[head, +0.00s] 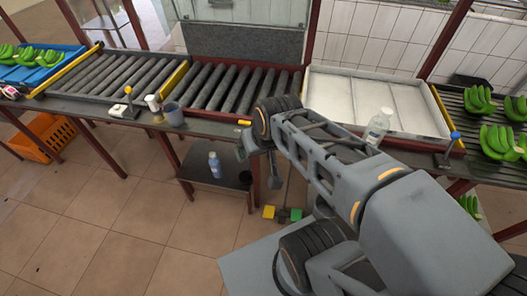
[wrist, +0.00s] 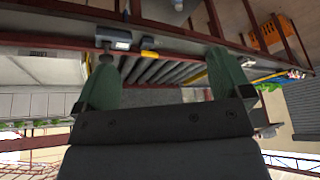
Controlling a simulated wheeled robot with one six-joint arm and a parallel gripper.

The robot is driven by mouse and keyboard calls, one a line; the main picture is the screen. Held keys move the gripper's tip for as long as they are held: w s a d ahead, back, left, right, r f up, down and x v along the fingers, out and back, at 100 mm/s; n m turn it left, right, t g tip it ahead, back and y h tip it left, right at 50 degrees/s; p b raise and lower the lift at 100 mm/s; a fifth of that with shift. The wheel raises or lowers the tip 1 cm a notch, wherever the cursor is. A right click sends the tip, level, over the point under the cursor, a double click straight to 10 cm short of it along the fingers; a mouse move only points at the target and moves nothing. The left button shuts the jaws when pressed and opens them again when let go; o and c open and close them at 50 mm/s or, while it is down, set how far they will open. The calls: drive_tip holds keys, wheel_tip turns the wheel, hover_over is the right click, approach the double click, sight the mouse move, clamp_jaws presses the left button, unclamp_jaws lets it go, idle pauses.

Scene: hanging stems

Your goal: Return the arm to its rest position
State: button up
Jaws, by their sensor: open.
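My arm (head: 340,160) reaches from the lower right up and left across the head view, its wrist end just in front of the conveyor line. My gripper (head: 258,165) hangs below that end, partly hidden by the wrist. In the wrist view my gripper (wrist: 163,62) shows two green fingers spread wide apart. Nothing is between them. The rollers behind them are in the background.
A roller conveyor (head: 233,88) and a white tray (head: 372,98) run along the counter behind my arm. A clear bottle (head: 378,125) stands close beside the arm. A lower shelf (head: 205,180) holds a bottle (head: 215,164). Floor (head: 130,225) is clear at left.

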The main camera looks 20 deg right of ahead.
drive_tip(key=shift+s+d+g+h, duration=0.15)
drive_tip(key=shift+s+g+h, duration=0.15)
drive_tip(key=shift+s, duration=0.6)
